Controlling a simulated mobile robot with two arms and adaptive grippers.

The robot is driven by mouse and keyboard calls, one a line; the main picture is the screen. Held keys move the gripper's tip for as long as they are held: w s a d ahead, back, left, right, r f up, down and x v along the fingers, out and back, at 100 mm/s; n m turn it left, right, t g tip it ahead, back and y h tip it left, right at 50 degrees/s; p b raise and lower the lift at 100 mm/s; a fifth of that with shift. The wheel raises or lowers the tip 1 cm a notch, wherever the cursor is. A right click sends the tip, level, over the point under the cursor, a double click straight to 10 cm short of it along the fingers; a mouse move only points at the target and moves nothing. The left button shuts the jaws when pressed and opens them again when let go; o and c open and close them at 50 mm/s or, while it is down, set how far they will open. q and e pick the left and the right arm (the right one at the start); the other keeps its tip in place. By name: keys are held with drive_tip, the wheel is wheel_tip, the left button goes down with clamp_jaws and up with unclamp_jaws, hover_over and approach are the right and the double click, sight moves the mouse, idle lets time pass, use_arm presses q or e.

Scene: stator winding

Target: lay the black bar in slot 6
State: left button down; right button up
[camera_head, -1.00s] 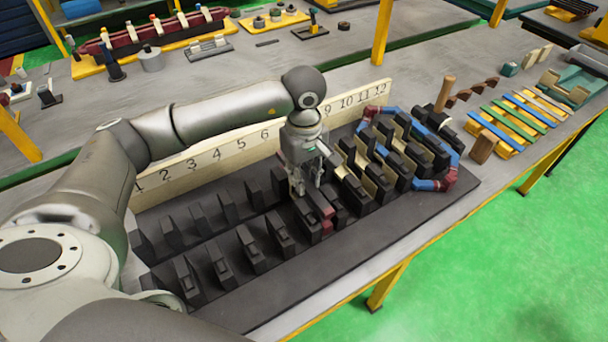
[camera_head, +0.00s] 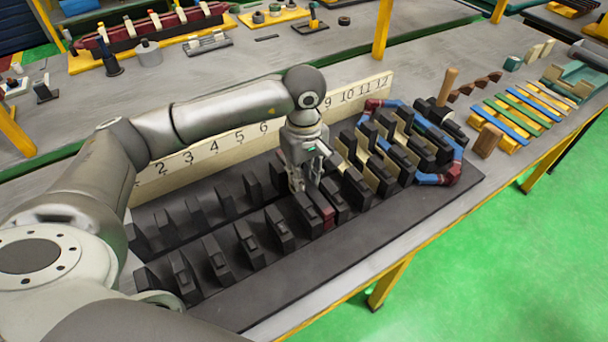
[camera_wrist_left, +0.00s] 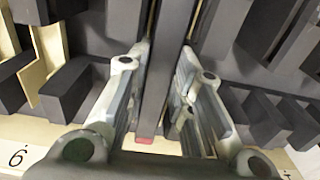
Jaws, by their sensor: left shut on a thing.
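The black bar (camera_wrist_left: 157,75) lies lengthwise between the fingers of my left gripper (camera_wrist_left: 160,90) in the left wrist view. My left gripper (camera_head: 305,186) is shut on it, low among the dark teeth of the slotted block (camera_head: 270,285). A small red patch shows by the bar's end in the wrist view, and a red piece (camera_head: 326,216) sits between front teeth beside the gripper. The numbered board (camera_head: 213,146) stands behind the block, with its 6 visible left of the gripper. I cannot tell how deep the bar sits. My right gripper is not in view.
Blue and red wound coils (camera_head: 440,178) and tan-lined slots are right of the gripper. A rack of blue and green strips (camera_head: 522,112) and a wooden block (camera_head: 487,141) lie farther right. The block's left slots look empty.

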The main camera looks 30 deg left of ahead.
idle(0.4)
use_arm(q)
drive_tip(key=shift+f+b, duration=0.45)
drive_tip(key=shift+b, duration=0.2)
idle(0.4)
drive_tip(key=c, duration=1.2)
unclamp_jaws()
drive_tip(key=shift+r, duration=0.15)
drive_tip(key=shift+r+p, duration=0.3)
drive_tip(key=shift+r, duration=0.35)
drive_tip(key=shift+r, duration=0.1)
